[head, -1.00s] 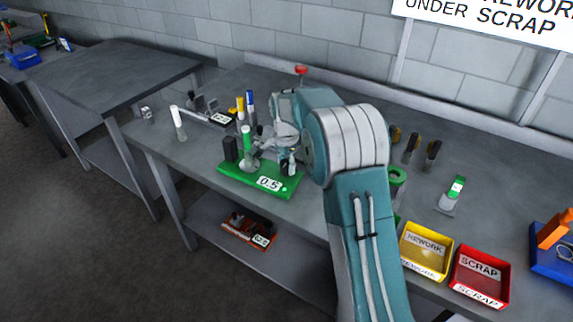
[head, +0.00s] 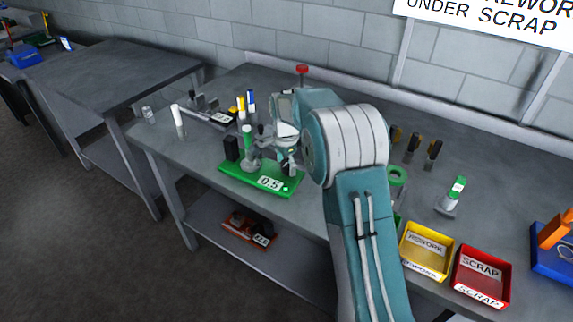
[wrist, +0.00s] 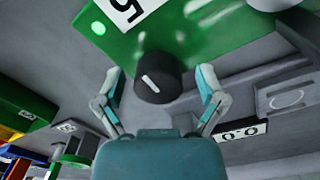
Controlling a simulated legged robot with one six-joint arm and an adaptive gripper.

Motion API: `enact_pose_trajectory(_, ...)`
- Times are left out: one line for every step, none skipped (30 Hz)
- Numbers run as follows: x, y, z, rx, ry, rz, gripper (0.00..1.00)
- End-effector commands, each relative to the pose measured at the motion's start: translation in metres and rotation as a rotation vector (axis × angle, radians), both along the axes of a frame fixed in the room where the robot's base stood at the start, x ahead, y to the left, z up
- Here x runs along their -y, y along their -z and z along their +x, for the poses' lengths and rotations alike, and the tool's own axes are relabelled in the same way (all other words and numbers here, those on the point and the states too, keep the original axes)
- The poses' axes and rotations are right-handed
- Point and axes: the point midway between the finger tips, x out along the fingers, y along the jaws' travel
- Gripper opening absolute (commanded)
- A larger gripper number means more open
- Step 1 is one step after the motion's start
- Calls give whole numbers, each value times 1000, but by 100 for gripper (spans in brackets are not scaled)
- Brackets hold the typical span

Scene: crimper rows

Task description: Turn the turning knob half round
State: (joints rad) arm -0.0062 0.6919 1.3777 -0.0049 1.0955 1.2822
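The turning knob (wrist: 157,78) is a round black knob with a white line across its top, on the green base plate (wrist: 200,35). In the wrist view the line slants down to the right. My gripper (wrist: 159,80) is open, one finger on each side of the knob, with gaps showing between fingers and knob. In the head view my gripper (head: 287,160) is over the right part of the green base plate (head: 235,176), which bears a 0.5 label. The knob cannot be made out there.
A yellow rework bin (head: 425,253) and a red scrap bin (head: 481,277) sit at the right.

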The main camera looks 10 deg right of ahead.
Motion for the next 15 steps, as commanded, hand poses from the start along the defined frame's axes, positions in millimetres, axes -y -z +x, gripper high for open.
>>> enact_pose_trajectory(0,-1,0,1,0,-1,93)
enact_pose_trajectory(1,-1,0,1,0,-1,93)
enact_pose_trajectory(1,-1,0,2,0,0,93)
enact_pose_trajectory(1,-1,0,2,0,0,93)
enact_pose_trajectory(1,-1,0,2,1,0,93)
enact_pose_trajectory(1,-2,0,3,1,-1,93)
enact_pose_trajectory(1,-2,0,3,1,-1,93)
enact_pose_trajectory(1,-2,0,3,1,-1,93)
enact_pose_trajectory(1,-2,0,3,1,-1,93)
enact_pose_trajectory(1,-4,0,4,1,-1,93)
enact_pose_trajectory(1,-5,1,4,1,-1,93)
enact_pose_trajectory(1,-9,1,5,1,-2,93)
enact_pose_trajectory(1,-13,1,6,1,-1,93)
enact_pose_trajectory(1,-18,1,8,1,-2,93)
enact_pose_trajectory(1,-25,2,9,1,-2,93)
